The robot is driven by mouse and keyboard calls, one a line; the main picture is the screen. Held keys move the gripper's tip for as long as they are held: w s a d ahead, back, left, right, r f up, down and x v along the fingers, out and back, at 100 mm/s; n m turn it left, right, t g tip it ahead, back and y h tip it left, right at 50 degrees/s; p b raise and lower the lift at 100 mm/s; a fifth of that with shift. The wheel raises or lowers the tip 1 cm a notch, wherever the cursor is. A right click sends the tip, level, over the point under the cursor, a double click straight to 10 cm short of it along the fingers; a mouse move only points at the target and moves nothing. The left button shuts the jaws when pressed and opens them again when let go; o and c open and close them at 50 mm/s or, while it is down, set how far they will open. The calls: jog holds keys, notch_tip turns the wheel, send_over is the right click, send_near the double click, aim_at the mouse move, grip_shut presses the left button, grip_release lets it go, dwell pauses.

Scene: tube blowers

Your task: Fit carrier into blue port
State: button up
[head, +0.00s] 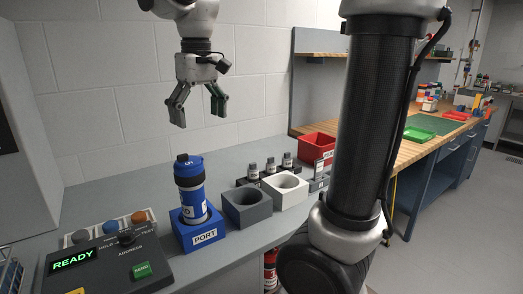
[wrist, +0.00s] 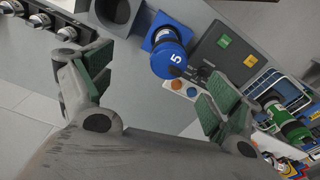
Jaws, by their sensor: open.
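The blue carrier (head: 190,185), with black bands and a 5 on its top, stands roughly upright in the blue port block (head: 205,238) labelled PORT. Its lower end is inside the block; how deep it sits I cannot tell. In the wrist view the carrier's blue cap (wrist: 169,60) shows beyond the fingers, with part of the blue port block behind it. My gripper (head: 198,122) is open and empty, fingers pointing down, above the carrier and clear of it. Both green-padded fingers also show in the wrist view.
A grey port block (head: 247,207) and a white one (head: 286,192), both empty, stand right of the blue one. A control console (head: 105,258) reading READY is at front left. Several small dark-based fittings and a red bin (head: 318,147) are behind.

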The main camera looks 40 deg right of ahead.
jog(key=s+d+f+m+t, duration=0.1)
jog(key=s+d+f, duration=0.3)
jog(key=s, duration=0.4)
jog(key=s+d+f+m+t, duration=0.1)
jog(key=s+d+f+t, duration=0.1)
jog(key=s+d+f, duration=0.2)
jog(key=s+d, duration=0.3)
jog(key=s, duration=0.1)
jog(key=shift+s+d+f+m+t, duration=0.3)
jog(key=shift+f+t, duration=0.1)
dwell(0.8)
